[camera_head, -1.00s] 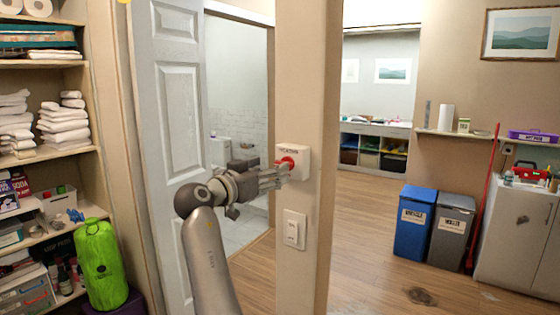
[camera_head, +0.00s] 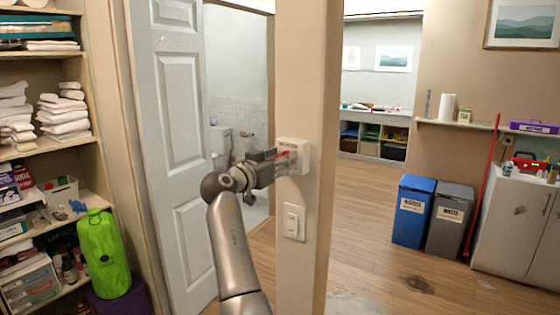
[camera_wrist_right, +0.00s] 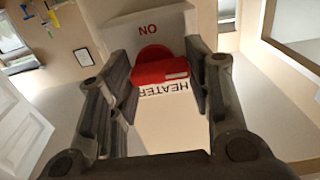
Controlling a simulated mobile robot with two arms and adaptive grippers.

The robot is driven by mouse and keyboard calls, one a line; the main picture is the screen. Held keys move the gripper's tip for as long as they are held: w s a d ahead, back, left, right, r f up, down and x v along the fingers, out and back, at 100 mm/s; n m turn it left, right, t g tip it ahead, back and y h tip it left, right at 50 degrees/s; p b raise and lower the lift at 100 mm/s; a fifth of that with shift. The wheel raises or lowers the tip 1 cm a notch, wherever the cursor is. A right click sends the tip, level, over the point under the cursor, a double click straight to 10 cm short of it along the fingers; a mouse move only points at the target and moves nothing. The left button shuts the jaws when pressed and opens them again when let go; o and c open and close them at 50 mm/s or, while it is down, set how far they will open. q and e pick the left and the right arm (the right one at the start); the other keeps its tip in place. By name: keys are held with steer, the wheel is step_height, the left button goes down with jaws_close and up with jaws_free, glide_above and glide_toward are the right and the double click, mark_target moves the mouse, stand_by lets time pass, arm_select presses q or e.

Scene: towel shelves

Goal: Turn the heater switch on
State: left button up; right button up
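The heater switch (camera_head: 308,150) is a white box on the narrow end of a wall in the head view, largely hidden behind my right gripper (camera_head: 288,160). In the right wrist view the switch panel (camera_wrist_right: 165,115) carries the words HEATER and ON, both upside down. Its red knob (camera_wrist_right: 155,66) has a bar-shaped handle, lying roughly crosswise. My right gripper (camera_wrist_right: 160,90) is open, with dark fingers on both sides of the knob. A gap shows between the knob and the right finger; contact at the left finger I cannot tell. My left gripper is not in view.
A white light switch (camera_head: 293,222) is on the same wall end, below the heater switch. A white door (camera_head: 172,130) stands left of the wall end. Shelves with towels (camera_head: 62,118) are at far left. Blue (camera_head: 413,210) and grey bins (camera_head: 450,220) stand right; floor between is clear.

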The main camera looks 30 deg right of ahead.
steer(key=shift+c, duration=1)
steer(key=shift+n, duration=0.4)
steer(key=shift+s+f+n+p, duration=0.1)
steer(key=shift+n+p, duration=1.45)
steer(key=shift+n, duration=2.75)
steer(key=shift+f+n+p, duration=0.1)
steer(key=shift+n+p, duration=1.4)
steer(key=shift+n, duration=2.8)
